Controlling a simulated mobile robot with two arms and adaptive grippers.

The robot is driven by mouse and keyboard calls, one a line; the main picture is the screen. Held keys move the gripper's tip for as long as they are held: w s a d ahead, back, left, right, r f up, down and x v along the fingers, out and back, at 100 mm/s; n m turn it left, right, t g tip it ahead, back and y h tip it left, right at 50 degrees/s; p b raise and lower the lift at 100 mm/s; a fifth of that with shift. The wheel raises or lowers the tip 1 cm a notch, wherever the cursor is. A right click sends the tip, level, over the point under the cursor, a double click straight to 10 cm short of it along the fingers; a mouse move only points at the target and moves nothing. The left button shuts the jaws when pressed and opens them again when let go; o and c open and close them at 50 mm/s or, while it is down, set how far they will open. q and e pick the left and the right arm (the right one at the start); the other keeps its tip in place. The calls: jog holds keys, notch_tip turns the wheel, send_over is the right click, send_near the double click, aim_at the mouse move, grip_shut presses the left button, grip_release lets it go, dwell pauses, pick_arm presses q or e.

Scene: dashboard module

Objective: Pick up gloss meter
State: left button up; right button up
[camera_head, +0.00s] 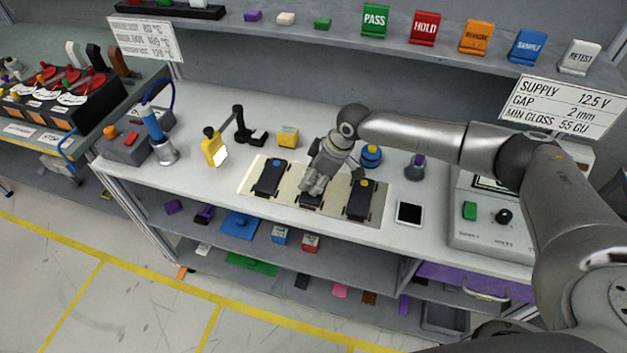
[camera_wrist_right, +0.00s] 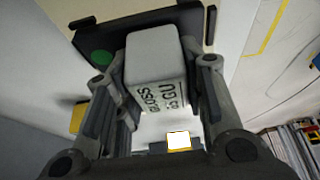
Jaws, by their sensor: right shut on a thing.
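The gloss meter (camera_wrist_right: 153,62) is a pale grey block with dark "GLOSS" and "GU" lettering. In the right wrist view it sits between the two fingers of my right gripper (camera_wrist_right: 157,88), which is shut on it. In the head view my right gripper (camera_head: 314,188) points down over the middle black module (camera_head: 311,202) on the bench, and it hides the meter there. In the right wrist view a black module with a green spot (camera_wrist_right: 101,57) lies just beyond the meter. Whether the meter touches it I cannot tell. My left gripper is not in view.
Black modules with a blue spot (camera_head: 269,178) and a yellow spot (camera_head: 361,199) flank the middle one. The power supply (camera_head: 490,230) is at right.

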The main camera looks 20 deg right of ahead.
jog(key=shift+c, duration=0.6)
jog(key=shift+r, duration=0.1)
